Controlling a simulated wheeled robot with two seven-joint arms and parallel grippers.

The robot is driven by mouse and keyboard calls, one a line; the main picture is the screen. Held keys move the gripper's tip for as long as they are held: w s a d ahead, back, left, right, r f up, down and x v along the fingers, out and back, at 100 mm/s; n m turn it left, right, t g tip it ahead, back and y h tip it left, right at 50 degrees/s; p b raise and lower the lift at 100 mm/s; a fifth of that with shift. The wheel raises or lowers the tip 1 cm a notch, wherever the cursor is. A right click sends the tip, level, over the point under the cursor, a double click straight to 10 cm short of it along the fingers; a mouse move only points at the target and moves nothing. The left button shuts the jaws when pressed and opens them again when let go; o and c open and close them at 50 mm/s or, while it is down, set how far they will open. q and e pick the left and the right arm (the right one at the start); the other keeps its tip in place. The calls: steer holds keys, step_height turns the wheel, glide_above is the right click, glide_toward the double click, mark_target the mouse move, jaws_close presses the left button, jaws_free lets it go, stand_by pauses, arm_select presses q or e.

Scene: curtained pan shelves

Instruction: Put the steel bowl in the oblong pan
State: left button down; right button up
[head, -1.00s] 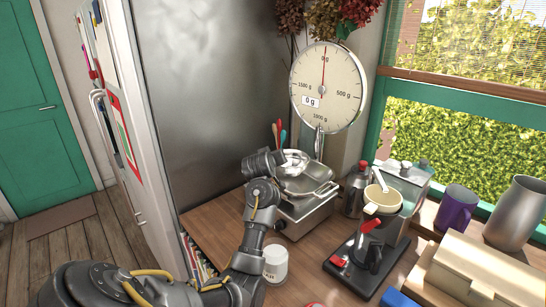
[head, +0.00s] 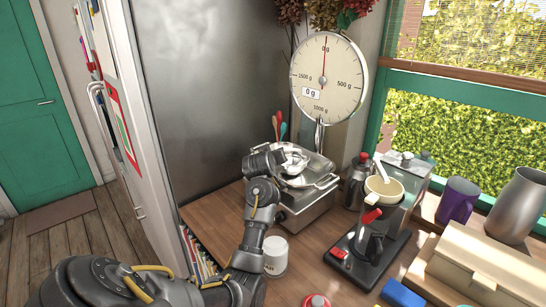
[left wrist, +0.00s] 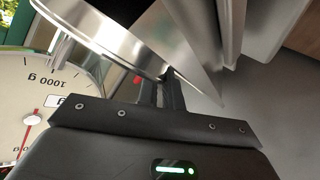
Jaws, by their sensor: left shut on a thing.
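The steel bowl (head: 296,158) is shiny and partly covered by my left gripper (head: 283,158) in the head view. The left gripper is shut on its rim; the left wrist view shows the fingers (left wrist: 167,92) pinching the thin edge of the bowl (left wrist: 112,32). The oblong pan (head: 322,171), steel with a handle at its front right end, rests on the weighing scale. The bowl is over the left part of the pan. I cannot tell whether it touches the pan floor. My right gripper is not in view.
The scale's round dial (head: 327,76) stands behind the pan and reads 0 g. A tall steel fridge (head: 210,90) is close on the left. A moka pot (head: 356,180), coffee machine (head: 368,240) and white jar (head: 275,256) stand nearby on the wooden counter.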

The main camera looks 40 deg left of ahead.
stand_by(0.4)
arm_select(q)
steer(key=shift+f, duration=0.35)
steer(key=c, duration=1.5)
jaws_free()
steer(key=v, duration=0.4)
steer(key=shift+s+d+r, duration=0.1)
steer(key=shift+s+r, duration=0.05)
steer(key=shift+r, duration=0.1)
steer(key=p+v, duration=0.4)
steer(key=v, duration=0.2)
steer(key=shift+s+d+f, duration=0.1)
steer(key=shift+s+d, duration=0.05)
